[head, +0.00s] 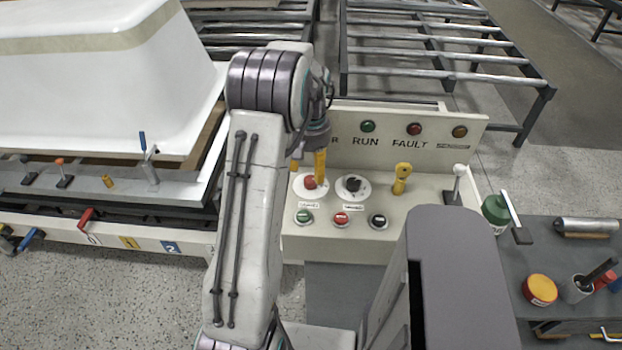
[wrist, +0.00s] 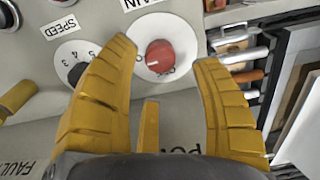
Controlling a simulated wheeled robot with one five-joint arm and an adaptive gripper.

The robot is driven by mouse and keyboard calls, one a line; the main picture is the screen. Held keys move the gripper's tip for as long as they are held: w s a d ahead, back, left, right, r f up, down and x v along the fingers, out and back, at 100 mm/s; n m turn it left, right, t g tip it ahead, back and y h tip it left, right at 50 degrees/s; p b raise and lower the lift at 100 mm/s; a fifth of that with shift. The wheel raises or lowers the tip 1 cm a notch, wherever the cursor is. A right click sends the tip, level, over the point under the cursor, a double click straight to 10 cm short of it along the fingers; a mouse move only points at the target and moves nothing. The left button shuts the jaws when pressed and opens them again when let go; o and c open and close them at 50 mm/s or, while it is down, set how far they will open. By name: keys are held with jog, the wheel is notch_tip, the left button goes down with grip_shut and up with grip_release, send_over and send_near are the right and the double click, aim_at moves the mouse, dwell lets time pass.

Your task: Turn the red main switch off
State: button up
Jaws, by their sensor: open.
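The red main switch (head: 310,182) is a round red knob on a white dial plate, at the left of the control panel's sloping top. In the wrist view the red knob (wrist: 161,58) shows between my fingertips, with a short white mark on its face; the small dial print is too blurred to read surely. My gripper (head: 318,164) has yellow fingers pointing down at the knob. In the wrist view my gripper (wrist: 165,54) is open, a finger on each side of the knob, apart from it. I cannot tell how high the fingertips are.
A black speed dial (head: 353,185) sits just right of the switch, with a yellow key-like handle (head: 401,178) beyond. Green, red and black buttons (head: 341,218) line the front. Behind stands the lamp panel (head: 390,143). A white tub shell (head: 110,90) is at left.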

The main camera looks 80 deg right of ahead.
aim_at(311, 179)
jog(key=shift+f, duration=2.3)
jog(key=shift+c, duration=0.4)
grip_shut()
jog(key=shift+n, duration=0.3)
jog(key=n+b, duration=0.1)
jog(key=n, duration=0.2)
jog(key=shift+a+f+n, duration=0.1)
jog(key=shift+f+n, duration=0.05)
jog(key=shift+n, duration=0.15)
jog(key=n+b, duration=0.1)
jog(key=n, duration=0.3)
jog(key=shift+n, duration=0.3)
jog(key=n+b, duration=0.1)
jog(key=n, duration=0.3)
jog(key=shift+n+b, duration=0.3)
jog(key=shift+n, duration=2.2)
